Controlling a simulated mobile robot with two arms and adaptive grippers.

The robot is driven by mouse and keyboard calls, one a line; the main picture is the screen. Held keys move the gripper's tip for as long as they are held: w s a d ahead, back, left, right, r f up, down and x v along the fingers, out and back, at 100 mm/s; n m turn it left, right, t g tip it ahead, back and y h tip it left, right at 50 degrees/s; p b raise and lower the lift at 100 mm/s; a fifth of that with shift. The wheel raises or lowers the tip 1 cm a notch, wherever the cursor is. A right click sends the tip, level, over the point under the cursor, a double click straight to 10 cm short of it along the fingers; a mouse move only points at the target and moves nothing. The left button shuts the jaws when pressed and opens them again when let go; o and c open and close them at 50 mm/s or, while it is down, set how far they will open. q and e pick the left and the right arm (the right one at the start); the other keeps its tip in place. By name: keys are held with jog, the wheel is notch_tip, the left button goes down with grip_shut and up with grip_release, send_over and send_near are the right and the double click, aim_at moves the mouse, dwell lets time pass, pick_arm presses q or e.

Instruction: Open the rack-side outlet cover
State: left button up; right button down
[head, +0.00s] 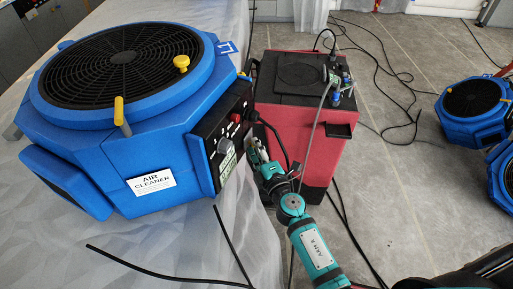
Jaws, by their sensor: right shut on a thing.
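A blue air cleaner (120,160) with a round black grille on top stands at the left. Its black control panel (213,150) faces right and carries a grey round fitting, a red knob and a plugged black cable. My right gripper (252,153) is at the right edge of this panel, shut on a small part there. This looks like the outlet cover, but the fingers mostly hide it, and I cannot tell how far it is open. My left gripper is not in view.
A red and black machine (302,110) stands close behind my right gripper, with cables and hoses on top. Black cables (405,100) lie on the tiled floor. More blue units (472,105) stand at the right. Translucent sheeting (180,245) lies under the air cleaner.

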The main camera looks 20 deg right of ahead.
jog(key=shift+d+r+n+y, duration=0.15)
jog(key=shift+n+y, duration=0.15)
jog(key=shift+y, duration=0.2)
jog(key=shift+w+d+n+g+y+b, duration=0.55)
jog(key=shift+d+n+g+y+b, duration=0.25)
jog(key=shift+n+g+y+b, duration=2.05)
jog(key=shift+w+d+n+g+y+b, duration=0.75)
jog(key=shift+n+g+y+b, duration=1.1)
jog(key=shift+b, duration=1.95)
jog(key=shift+w+d+n+g+y+b, duration=0.4)
jog(key=shift+d+n+g+y+b, duration=0.5)
jog(key=shift+n+g+y+b, duration=1.95)
jog(key=shift+r+m+t+h+b, duration=0.1)
jog(key=shift+m+t+h+b, duration=0.15)
jog(key=shift+m+t+b, duration=0.4)
jog(key=c, duration=1.3)
grip_release()
jog(key=shift+o, duration=0.6)
